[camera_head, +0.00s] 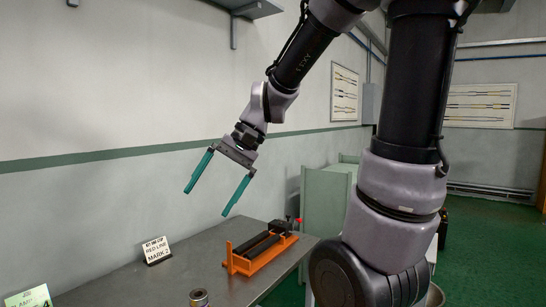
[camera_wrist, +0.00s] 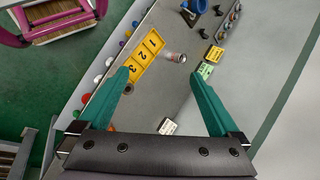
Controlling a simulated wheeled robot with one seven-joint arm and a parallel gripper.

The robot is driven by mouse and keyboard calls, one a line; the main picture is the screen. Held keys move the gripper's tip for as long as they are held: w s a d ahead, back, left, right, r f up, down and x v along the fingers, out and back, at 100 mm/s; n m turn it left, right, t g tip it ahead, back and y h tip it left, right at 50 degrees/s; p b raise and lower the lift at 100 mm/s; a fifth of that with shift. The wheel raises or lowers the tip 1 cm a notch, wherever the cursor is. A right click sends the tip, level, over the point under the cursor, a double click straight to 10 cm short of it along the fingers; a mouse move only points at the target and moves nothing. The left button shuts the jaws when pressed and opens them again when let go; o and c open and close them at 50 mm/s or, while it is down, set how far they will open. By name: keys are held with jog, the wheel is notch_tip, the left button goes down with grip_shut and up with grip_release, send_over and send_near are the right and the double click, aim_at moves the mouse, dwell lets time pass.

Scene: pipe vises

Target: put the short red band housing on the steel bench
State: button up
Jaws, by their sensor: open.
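A short metal cylinder (camera_head: 199,298) stands on the steel bench (camera_head: 130,290) at the bottom edge of the head view, partly cut off. A short greyish cylinder (camera_wrist: 176,57) also shows in the wrist view, beside a yellow numbered plate; I cannot make out a clear red band on it. My gripper (camera_head: 206,202) is open and empty, high above the bench, with its teal fingers apart and pointing down. In the wrist view, my gripper (camera_wrist: 159,73) has the cylinder beyond its fingertips, not touching it.
An orange vise (camera_head: 262,252) stands on the bench, with a "RED LINE MARK 2" sign (camera_head: 157,250) to its left. The yellow plate (camera_wrist: 142,58) reads 1, 2, 3. A blue vise (camera_wrist: 196,8) and several coloured knobs lie farther along. A pink-framed stool (camera_wrist: 55,18) stands on the floor.

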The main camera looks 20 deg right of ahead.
jog(key=s+d+r+t+h, duration=0.2)
jog(key=d+r+t+h, duration=0.3)
jog(key=d, duration=0.7)
notch_tip(320, 180, up, 2)
jog(key=shift+s+d+r+t, duration=0.15)
jog(key=shift+d+t, duration=0.25)
jog(key=shift+t, duration=0.6)
